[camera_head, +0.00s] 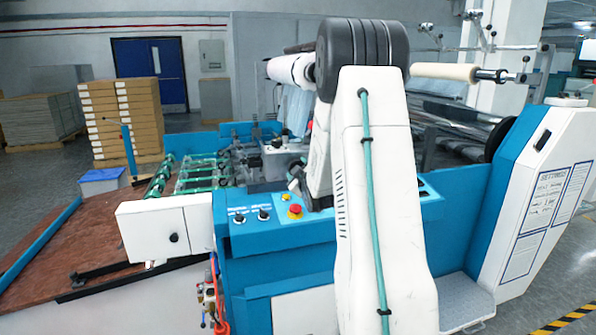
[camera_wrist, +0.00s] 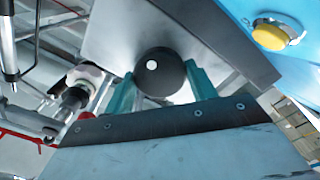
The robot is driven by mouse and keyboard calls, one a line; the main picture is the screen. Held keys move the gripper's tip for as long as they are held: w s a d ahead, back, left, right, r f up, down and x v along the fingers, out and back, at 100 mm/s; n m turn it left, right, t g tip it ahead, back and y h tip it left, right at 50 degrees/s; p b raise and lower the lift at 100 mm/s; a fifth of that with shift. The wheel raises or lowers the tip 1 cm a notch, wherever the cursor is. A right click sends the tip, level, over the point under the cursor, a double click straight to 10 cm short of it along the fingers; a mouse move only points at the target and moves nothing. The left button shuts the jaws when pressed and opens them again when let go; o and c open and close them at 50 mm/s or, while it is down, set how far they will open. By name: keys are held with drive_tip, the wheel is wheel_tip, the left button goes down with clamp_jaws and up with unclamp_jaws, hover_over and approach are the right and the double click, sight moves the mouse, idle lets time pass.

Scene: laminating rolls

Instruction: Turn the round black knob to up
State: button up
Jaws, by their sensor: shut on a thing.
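The round black knob (camera_wrist: 160,80) shows in the wrist view, with a white dot on its face a little up and left of its centre. It sits against a grey metal box (camera_wrist: 185,28). My gripper (camera_wrist: 161,84) has its two teal fingers on either side of the knob, shut on it.
A blue panel (camera_head: 270,228) carries a red stop button (camera_head: 295,211) and two small black knobs. A yellow button (camera_wrist: 270,36) sits on blue surface at the wrist view's upper right. Metal rods and fittings (camera_wrist: 78,92) stand close on the left. Stacked boxes (camera_head: 121,115) are behind.

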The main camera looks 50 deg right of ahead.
drive_tip(key=n, duration=0.5)
drive_tip(key=shift+f+n, duration=0.1)
drive_tip(key=shift+n, duration=0.2)
drive_tip(key=n, duration=1.2)
drive_tip(key=shift+f+n, duration=0.1)
drive_tip(key=shift+n, duration=0.2)
drive_tip(key=n, duration=0.5)
drive_tip(key=shift+n, duration=0.3)
drive_tip(key=o, duration=1)
